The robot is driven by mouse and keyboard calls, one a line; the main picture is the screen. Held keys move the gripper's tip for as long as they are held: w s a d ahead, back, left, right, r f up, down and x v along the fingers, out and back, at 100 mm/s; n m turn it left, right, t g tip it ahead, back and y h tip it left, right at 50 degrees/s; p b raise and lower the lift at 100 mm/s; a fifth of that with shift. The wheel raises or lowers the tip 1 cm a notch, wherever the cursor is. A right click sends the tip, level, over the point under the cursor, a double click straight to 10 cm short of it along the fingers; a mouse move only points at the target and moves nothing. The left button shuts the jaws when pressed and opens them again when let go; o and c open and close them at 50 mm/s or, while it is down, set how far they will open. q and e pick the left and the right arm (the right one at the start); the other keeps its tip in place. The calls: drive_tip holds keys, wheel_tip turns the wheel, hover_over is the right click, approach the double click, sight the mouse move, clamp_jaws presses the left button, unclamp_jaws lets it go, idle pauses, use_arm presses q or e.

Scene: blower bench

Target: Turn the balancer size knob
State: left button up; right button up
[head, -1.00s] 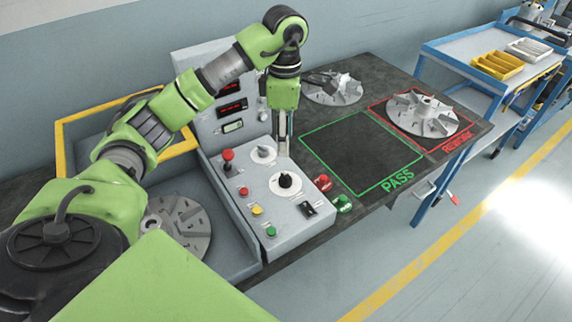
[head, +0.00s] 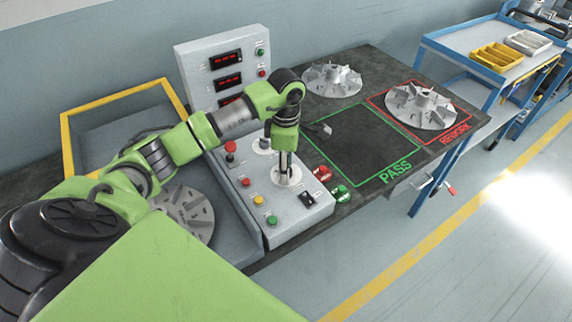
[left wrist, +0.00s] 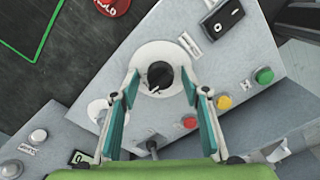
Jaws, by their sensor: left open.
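The grey balancer panel (head: 285,222) has two rotary knobs on round white dials. In the left wrist view a black knob (left wrist: 160,76) with a white pointer mark sits on its white dial (left wrist: 152,52). My left gripper (left wrist: 160,88) is open, with one teal-padded finger on each side of this knob; I cannot tell whether they touch it. In the head view my left gripper (head: 287,172) points down over this dial and hides the knob. The other dial (head: 263,146) is partly behind my left arm. The knob labels are unreadable. My right gripper is not in view.
A finned impeller (head: 420,107) sits in the REWORK square.

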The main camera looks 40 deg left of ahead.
use_arm(q)
drive_tip(key=c, duration=1.1)
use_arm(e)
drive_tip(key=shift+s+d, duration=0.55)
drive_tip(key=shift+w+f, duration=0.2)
use_arm(q)
drive_tip(key=n+b, duration=0.1)
drive_tip(key=n, duration=0.2)
drive_tip(key=n+b, duration=0.1)
drive_tip(key=n, duration=0.3)
drive_tip(key=shift+n+b, duration=0.4)
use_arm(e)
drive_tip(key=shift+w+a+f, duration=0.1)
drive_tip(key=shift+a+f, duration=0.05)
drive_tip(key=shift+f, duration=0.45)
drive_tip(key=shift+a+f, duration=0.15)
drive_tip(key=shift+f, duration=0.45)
